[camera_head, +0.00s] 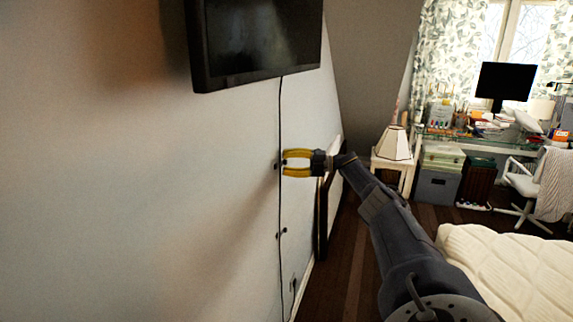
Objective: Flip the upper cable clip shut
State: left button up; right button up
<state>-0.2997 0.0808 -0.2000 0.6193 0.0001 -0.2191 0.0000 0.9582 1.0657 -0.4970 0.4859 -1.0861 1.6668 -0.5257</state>
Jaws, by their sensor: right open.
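A thin black cable (280,120) hangs down the wall from the wall-mounted screen. The upper cable clip (284,162) is a small dark piece on the cable. My right gripper (285,162) has yellow fingers and comes in from the right. It is open, with one finger above the clip and one below. I cannot tell whether the fingers touch the clip or the wall. The clip is too small to tell whether its flap is open or shut. A lower cable clip (283,231) sits further down the cable. My left gripper is not in view.
The screen (258,40) juts from the wall above the gripper. A dark frame (323,215) leans by the wall below my right arm. A bed (520,265) is at the lower right, and a lamp (394,143) stands behind. The wall left of the cable is bare.

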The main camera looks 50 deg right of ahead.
jog(key=v, duration=0.7)
jog(key=shift+s+d, duration=0.15)
jog(key=shift+s, duration=0.05)
dwell(0.3)
